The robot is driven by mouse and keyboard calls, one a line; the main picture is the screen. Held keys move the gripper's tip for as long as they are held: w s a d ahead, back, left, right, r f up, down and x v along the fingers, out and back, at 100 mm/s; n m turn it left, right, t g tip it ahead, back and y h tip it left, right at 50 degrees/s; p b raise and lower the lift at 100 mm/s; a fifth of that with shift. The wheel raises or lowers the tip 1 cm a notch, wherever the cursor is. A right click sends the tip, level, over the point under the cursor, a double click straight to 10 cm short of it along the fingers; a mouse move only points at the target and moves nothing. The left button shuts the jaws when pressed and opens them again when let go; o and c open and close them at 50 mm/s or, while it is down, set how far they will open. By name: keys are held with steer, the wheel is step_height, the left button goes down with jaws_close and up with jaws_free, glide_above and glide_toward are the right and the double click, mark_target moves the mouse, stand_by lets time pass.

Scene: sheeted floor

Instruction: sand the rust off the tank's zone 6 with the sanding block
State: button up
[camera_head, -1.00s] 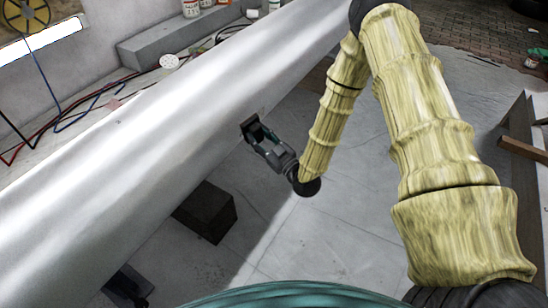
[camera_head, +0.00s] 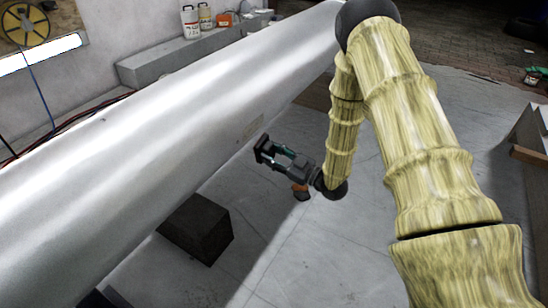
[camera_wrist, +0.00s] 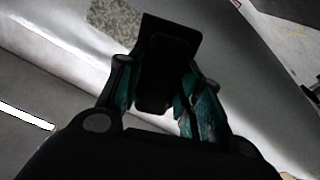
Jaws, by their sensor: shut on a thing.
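The tank (camera_head: 150,135) is a long silver cylinder running diagonally across the head view. A small faint brownish patch (camera_head: 251,128) shows low on its near side, just above my gripper (camera_head: 268,151). In the wrist view a speckled grey-brown patch (camera_wrist: 117,20) lies on the pale tank surface (camera_wrist: 50,62), beyond the block's left edge. My gripper is shut on the dark sanding block (camera_wrist: 172,48), held between its teal-sided fingers. The block is close to the tank's lower side. I cannot tell whether it touches. Its working face is hidden, and no zone number is legible.
A dark block (camera_head: 197,229) stands under the tank. A grey ledge (camera_head: 180,62) with bottles (camera_head: 190,22) runs along the wall. Sheeted floor (camera_head: 300,250) is open below my gripper.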

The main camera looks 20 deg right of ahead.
steer(key=shift+b+x, duration=0.7)
steer(key=shift+x, duration=1.65)
steer(key=shift+w+a+r, duration=0.1)
steer(key=shift+w+a, duration=0.15)
steer(key=shift+w, duration=0.1)
steer(key=shift+x, duration=1)
steer(key=shift+w+d, duration=0.1)
steer(key=shift+d, duration=0.05)
steer(key=shift+w+d+r+p, duration=0.1)
steer(key=shift+w+d+p, duration=0.15)
steer(key=shift+w+d, duration=1.35)
steer(key=shift+w+d+f+p, duration=0.1)
steer(key=shift+w+d+p, duration=0.1)
steer(key=shift+w+d, duration=1.35)
steer(key=shift+w+d+r+p, duration=0.1)
steer(key=shift+w+d+p, duration=0.15)
steer(key=shift+w+d, duration=1.35)
steer(key=shift+s+d, duration=0.5)
steer(key=shift+s, duration=0.05)
steer(key=shift+s+a+p, duration=0.1)
steer(key=shift+p, duration=0.2)
